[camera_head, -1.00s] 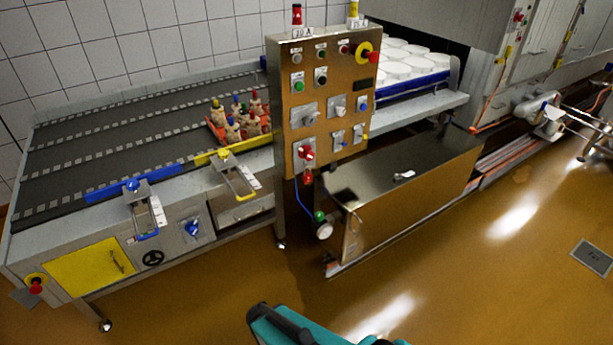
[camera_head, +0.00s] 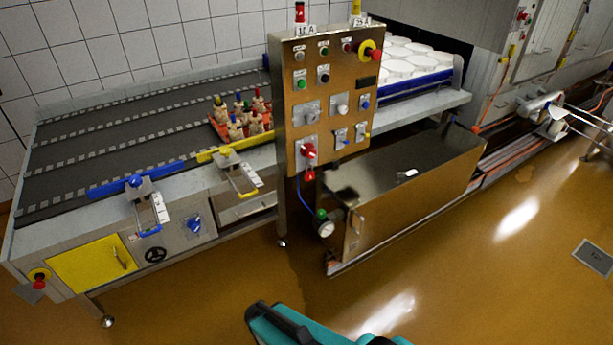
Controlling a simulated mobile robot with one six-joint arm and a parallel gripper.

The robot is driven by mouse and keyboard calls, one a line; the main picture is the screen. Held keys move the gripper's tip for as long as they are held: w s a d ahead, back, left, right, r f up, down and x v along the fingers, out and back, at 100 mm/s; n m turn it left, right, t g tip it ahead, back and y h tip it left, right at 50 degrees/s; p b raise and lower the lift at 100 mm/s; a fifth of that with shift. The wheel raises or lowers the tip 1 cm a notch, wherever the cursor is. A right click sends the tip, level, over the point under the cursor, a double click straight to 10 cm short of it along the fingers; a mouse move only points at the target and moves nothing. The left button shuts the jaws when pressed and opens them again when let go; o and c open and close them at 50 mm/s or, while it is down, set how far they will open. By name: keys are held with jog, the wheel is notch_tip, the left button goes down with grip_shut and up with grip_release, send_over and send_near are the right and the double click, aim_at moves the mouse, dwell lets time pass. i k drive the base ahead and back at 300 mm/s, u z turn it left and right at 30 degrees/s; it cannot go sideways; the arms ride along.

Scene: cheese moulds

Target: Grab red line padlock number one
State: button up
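An orange-red tray (camera_head: 217,130) stands on the dark conveyor, just left of the control panel. It holds several small upright tan pieces with coloured tops, in red, blue, yellow and green. They may be the padlocks, but they are too small for me to read any number. One red-topped piece (camera_head: 259,104) stands at the back right of the tray. I cannot tell which is red line padlock number one. My gripper is not in view; only a teal and black part of my own body shows at the bottom edge.
The steel control panel (camera_head: 326,100) stands upright right of the tray, with buttons and a red-yellow stop knob. Blue (camera_head: 135,181) and yellow (camera_head: 220,153) guide bars run along the conveyor's front edge. A low steel cabinet (camera_head: 400,195) juts forward. The brown floor in front is clear.

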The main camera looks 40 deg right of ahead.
aim_at(309, 175)
jog(key=z, duration=1.65)
jog(key=k, duration=0.1)
jog(key=u, duration=3.1)
jog(key=k, duration=1.35)
jog(key=z, duration=0.5)
jog(key=i, duration=1.05)
jog(key=u, duration=0.1)
